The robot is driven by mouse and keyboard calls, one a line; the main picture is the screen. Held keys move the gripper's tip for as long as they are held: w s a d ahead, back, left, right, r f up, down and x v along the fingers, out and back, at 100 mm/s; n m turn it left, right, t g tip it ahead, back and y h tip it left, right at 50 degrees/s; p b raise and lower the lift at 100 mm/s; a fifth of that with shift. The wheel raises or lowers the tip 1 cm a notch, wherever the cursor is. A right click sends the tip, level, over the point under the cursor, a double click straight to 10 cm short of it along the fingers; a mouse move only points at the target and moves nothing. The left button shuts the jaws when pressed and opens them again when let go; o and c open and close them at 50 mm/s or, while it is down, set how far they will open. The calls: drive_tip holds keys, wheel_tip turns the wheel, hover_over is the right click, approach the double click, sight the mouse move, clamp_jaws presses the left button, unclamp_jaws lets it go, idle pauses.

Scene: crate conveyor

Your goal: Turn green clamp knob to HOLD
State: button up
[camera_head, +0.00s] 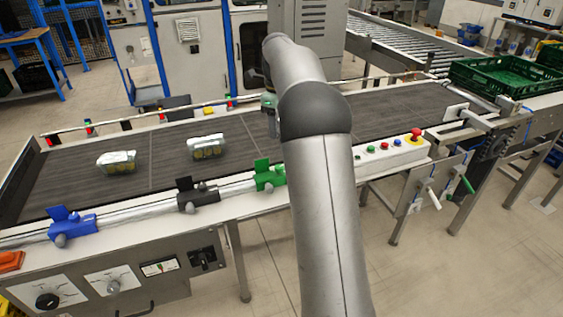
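The green clamp (266,174) sits on the rail along the near side of the conveyor, just left of my arm. Its upright green plate stands up above the body. A small rounded knob (268,187) shows low on its front, too small to read its setting. My arm reaches from the bottom of the view over the belt, with its upper part bent to the left. Only a sliver of its far end, by my gripper (271,122), shows beside the elbow, above the belt and beyond the green clamp. The fingers are hidden behind my arm.
A black clamp (198,196) and a blue clamp (73,223) sit further left on the same rail. Two wrapped packs (116,161) (206,147) lie on the dark belt (320,112). A button panel (385,149) with a red stop button is right of my arm. A green crate (508,76) stands far right.

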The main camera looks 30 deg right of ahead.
sight(279, 166)
wheel_tip(279, 166, down, 14)
drive_tip(key=shift+r+p, duration=0.1)
drive_tip(key=shift+p, duration=0.25)
drive_tip(key=c, duration=1)
